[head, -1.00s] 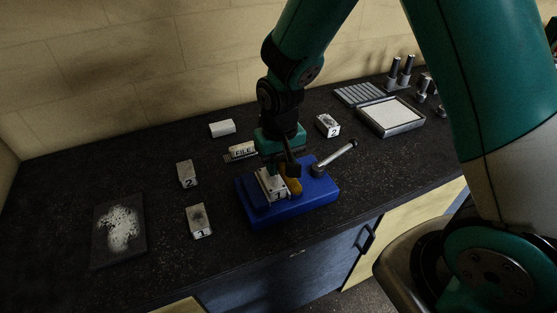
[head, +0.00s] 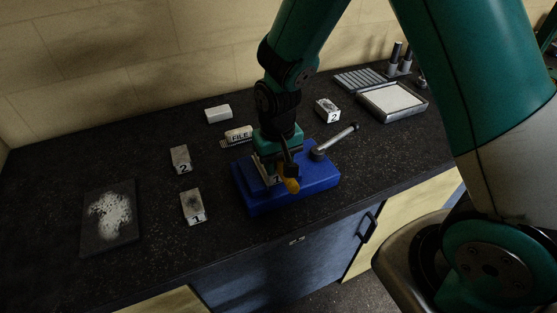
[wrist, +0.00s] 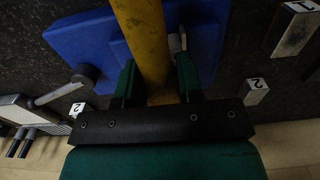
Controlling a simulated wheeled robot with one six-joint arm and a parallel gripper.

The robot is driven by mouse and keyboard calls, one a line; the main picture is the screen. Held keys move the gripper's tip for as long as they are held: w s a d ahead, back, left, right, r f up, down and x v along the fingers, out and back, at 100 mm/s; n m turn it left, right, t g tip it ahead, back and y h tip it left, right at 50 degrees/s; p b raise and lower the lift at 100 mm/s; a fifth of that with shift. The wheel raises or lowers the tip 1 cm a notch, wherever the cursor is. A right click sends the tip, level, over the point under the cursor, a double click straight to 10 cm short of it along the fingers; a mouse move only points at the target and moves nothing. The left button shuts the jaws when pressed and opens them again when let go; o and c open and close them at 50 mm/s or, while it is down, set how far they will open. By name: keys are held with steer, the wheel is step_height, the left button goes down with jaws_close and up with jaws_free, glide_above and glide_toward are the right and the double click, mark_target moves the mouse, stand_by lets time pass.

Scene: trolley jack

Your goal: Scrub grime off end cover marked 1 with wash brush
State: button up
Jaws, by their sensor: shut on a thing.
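My gripper (head: 277,160) is shut on the yellow handle (wrist: 142,35) of the wash brush, low over the blue vise (head: 318,180). In the head view the handle (head: 291,186) sticks out at the front of my gripper. A pale block (head: 274,181), with a mark that looks like 1, sits in the vise, mostly hidden behind my gripper. The brush's bristles are hidden, so I cannot tell whether they touch it. Another block (head: 193,207), with a dark smudge on top, lies left of the vise; its label reads 1 in the wrist view (wrist: 294,30).
The vise's bar handle (head: 338,141) sticks out to the right. Blocks marked 2 lie at the left (head: 180,159) and behind the vise (head: 327,110). A file (head: 238,134), a white block (head: 218,114), a tray (head: 391,103) and a speckled dark plate (head: 110,217) are also on the bench.

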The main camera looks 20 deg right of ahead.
steer(key=shift+f+b, duration=0.45)
steer(key=shift+f, duration=0.1)
stand_by(0.7)
steer(key=shift+d, duration=0.15)
